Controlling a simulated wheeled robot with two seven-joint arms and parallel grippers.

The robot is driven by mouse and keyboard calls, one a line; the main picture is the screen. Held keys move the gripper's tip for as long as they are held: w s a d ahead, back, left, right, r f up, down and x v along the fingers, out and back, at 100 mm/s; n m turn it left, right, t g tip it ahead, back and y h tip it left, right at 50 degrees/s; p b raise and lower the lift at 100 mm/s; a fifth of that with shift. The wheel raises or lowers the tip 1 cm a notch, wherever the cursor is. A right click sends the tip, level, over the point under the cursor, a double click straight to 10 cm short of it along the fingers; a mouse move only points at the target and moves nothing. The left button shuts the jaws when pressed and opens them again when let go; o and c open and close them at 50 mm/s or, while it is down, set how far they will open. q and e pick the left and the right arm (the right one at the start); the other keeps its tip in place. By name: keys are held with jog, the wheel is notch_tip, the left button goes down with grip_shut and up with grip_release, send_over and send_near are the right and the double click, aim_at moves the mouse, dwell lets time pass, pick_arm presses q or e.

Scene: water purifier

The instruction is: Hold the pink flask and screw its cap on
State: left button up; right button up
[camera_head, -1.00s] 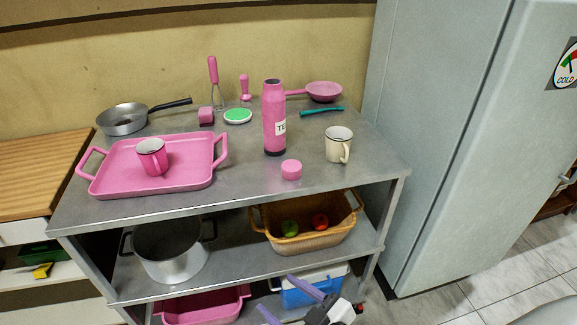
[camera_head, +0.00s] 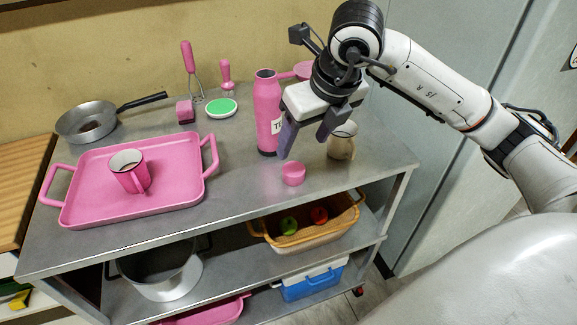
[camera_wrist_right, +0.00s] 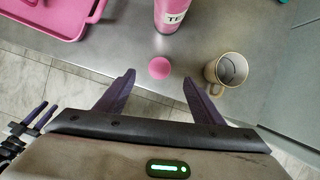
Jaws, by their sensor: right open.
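The pink flask (camera_head: 267,112) stands upright and uncapped on the metal table, partly behind my right gripper. Its lower body with a label shows in the right wrist view (camera_wrist_right: 172,12). The round pink cap (camera_head: 293,173) lies on the table in front of the flask, apart from it. My right gripper (camera_head: 304,147) is open and empty, above and behind the cap in the head view. In the right wrist view the cap (camera_wrist_right: 159,68) appears between the fingertips. Dark fingers, likely my left gripper (camera_wrist_right: 37,116), show small at the left of that view; their opening is unclear.
A cream mug (camera_head: 342,143) stands right of the cap, close to my right gripper. A pink tray (camera_head: 170,190) with a pink mug (camera_head: 130,172) is at left. A green-topped round item (camera_head: 221,107) and upright pink-handled utensils stand behind.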

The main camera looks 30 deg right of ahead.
send_over(293, 167)
jog(key=s, duration=0.2)
jog(key=shift+f, duration=2.4)
jog(key=shift+s+p+x, duration=0.15)
jog(key=shift+p+x, duration=0.05)
jog(key=shift+x, duration=1.1)
jog(key=shift+s+p+x, duration=0.1)
jog(key=shift+p+x, duration=0.1)
jog(key=shift+x, duration=1.1)
jog(key=shift+a, duration=0.1)
jog(key=c, duration=1.1)
